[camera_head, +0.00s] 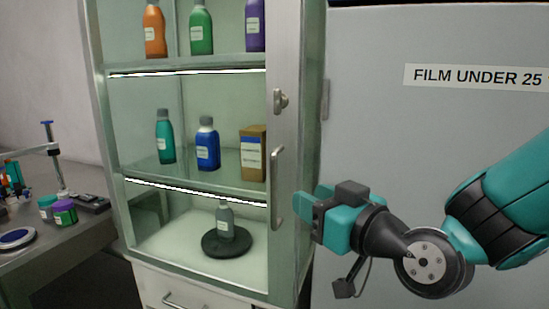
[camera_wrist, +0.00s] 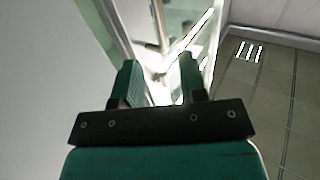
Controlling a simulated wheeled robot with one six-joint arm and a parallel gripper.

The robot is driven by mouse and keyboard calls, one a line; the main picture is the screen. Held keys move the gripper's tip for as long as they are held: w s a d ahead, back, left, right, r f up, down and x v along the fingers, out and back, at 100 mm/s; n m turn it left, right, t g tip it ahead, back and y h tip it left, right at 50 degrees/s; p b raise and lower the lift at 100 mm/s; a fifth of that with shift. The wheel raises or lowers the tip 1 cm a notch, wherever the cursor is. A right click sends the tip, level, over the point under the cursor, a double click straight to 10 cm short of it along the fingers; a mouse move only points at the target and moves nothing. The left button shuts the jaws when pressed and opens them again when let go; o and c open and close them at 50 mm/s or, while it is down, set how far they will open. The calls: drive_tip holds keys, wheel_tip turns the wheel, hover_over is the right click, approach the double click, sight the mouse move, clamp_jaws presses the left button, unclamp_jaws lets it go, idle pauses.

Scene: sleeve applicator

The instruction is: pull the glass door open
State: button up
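The glass door (camera_head: 288,125) is the front of a tall lit cabinet, and its metal frame lies against the cabinet, looking shut. A vertical bar handle (camera_head: 277,190) is on the door's right frame strip, below a small latch or lock (camera_head: 281,100). My gripper (camera_head: 303,203) is just right of the handle's lower half, pointing left toward it. In the wrist view my gripper (camera_wrist: 160,75) has its two fingers apart with nothing between them. A bright part of the cabinet shows beyond the fingertips. I cannot tell whether a finger touches the handle.
Bottles and a box stand on the cabinet shelves (camera_head: 190,187). A grey bottle (camera_head: 225,221) stands on a dark round base inside. A drawer handle (camera_head: 184,301) is below. A grey panel labelled "FILM UNDER 25" (camera_head: 400,130) is at right. A bench (camera_head: 75,240) with jars is at left.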

sight(276, 181)
drive_tip(key=p+x, duration=0.5)
drive_tip(key=x, duration=0.4)
drive_tip(key=shift+w+a+r, duration=0.1)
drive_tip(key=shift+a, duration=0.1)
drive_tip(key=shift+p+x, duration=0.4)
drive_tip(key=shift+x, duration=0.35)
drive_tip(key=shift+c, duration=0.5)
clamp_jaws()
